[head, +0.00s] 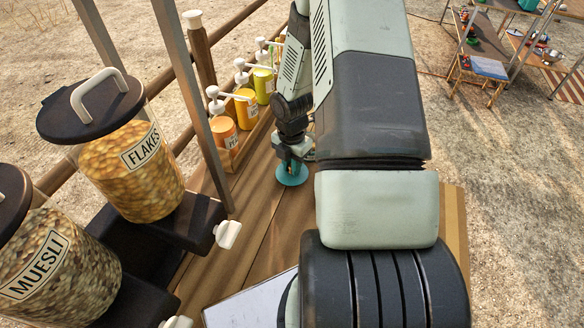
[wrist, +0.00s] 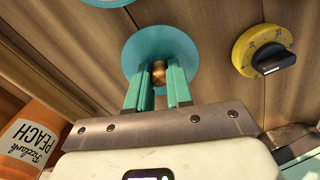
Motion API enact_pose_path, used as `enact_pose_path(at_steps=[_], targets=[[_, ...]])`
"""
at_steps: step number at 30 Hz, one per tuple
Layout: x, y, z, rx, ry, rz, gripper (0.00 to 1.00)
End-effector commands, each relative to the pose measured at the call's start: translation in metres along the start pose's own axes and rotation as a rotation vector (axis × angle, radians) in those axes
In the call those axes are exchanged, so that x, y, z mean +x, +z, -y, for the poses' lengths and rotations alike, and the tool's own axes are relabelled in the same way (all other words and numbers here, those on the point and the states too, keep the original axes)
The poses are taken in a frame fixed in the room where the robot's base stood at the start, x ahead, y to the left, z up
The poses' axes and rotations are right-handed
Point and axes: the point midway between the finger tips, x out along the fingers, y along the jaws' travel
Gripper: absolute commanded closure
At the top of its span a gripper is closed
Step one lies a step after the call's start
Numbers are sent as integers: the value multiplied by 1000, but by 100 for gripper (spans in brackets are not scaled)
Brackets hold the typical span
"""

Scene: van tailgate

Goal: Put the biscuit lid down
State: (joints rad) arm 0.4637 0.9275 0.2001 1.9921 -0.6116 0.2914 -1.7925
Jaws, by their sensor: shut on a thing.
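The biscuit lid is a teal round disc (wrist: 152,42) with a brass knob (wrist: 158,68) in the wrist view. My gripper (wrist: 159,75) is shut on the knob, with one teal finger on either side. In the head view the lid (head: 292,177) shows below my gripper (head: 293,162), over the wooden tailgate boards. It looks roughly level and close to the boards. I cannot tell whether it touches them. My arm covers much of the area to its right.
A yellow dial with a black knob (wrist: 264,50) is right of the lid. Part of another teal round thing (wrist: 105,2) shows at the wrist view's top edge. Pump bottles (head: 246,108) stand in a rack behind. Flakes (head: 135,175) and muesli (head: 55,265) dispensers stand left.

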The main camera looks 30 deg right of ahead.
Motion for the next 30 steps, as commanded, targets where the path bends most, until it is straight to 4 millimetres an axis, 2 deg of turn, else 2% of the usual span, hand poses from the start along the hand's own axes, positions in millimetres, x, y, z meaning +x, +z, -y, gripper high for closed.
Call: enact_pose_path(at_steps=[3,14,15,19,27,30], targets=[[16,0,0,0,-1,0,100],[20,0,0,1,0,0,100],[20,0,0,1,0,1,73],[20,0,0,1,0,1,54],[19,0,0,1,0,1,54],[13,1,-1,1,2,2,54]])
